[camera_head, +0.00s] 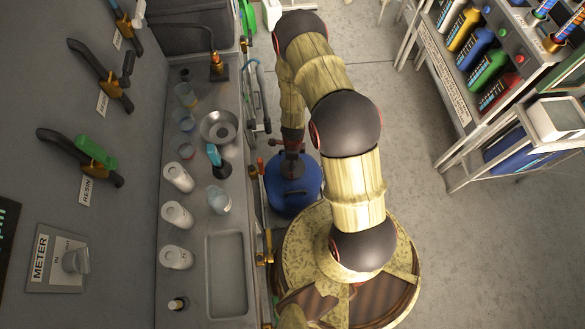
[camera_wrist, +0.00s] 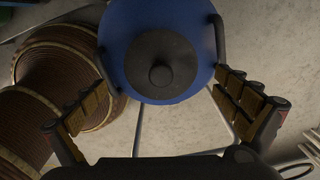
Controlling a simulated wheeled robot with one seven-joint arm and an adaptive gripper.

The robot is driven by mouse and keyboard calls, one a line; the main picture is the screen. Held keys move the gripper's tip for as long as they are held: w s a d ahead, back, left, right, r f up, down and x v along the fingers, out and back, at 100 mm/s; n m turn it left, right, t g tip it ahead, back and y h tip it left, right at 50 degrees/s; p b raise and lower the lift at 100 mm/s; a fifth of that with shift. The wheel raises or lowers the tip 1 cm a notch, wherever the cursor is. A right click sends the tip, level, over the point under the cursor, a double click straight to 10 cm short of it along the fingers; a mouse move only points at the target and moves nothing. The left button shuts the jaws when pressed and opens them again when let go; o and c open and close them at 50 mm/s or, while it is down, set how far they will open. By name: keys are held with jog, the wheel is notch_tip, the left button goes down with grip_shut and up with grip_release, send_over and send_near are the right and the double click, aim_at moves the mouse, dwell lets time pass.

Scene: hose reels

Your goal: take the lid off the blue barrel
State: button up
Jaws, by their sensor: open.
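The blue barrel (camera_head: 291,197) stands on the floor beside the long counter, partly hidden by my arm in the head view. In the wrist view its round blue top (camera_wrist: 125,30) fills the upper middle. The dark grey round lid (camera_wrist: 150,40) with a small knob (camera_wrist: 161,75) sits at the centre of that top. My gripper (camera_wrist: 168,88) is open, with its padded fingers spread to the left and right below the lid in the picture. Nothing is between the fingers. In the head view my gripper (camera_head: 288,152) is over the barrel, and the lid is mostly hidden.
The grey counter (camera_head: 207,85) on the left carries cups, a metal bowl (camera_head: 219,127) and white containers (camera_head: 177,215). Pipes and fittings run along its edge close to the barrel. A shelf of coloured bottles (camera_head: 470,55) stands at the right. The floor (camera_head: 425,120) between is clear.

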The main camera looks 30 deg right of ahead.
notch_tip(320, 180, down, 3)
jog(key=shift+f+b, duration=0.1)
jog(key=shift+b, duration=0.45)
jog(key=c, duration=0.4)
jog(key=c, duration=1.1)
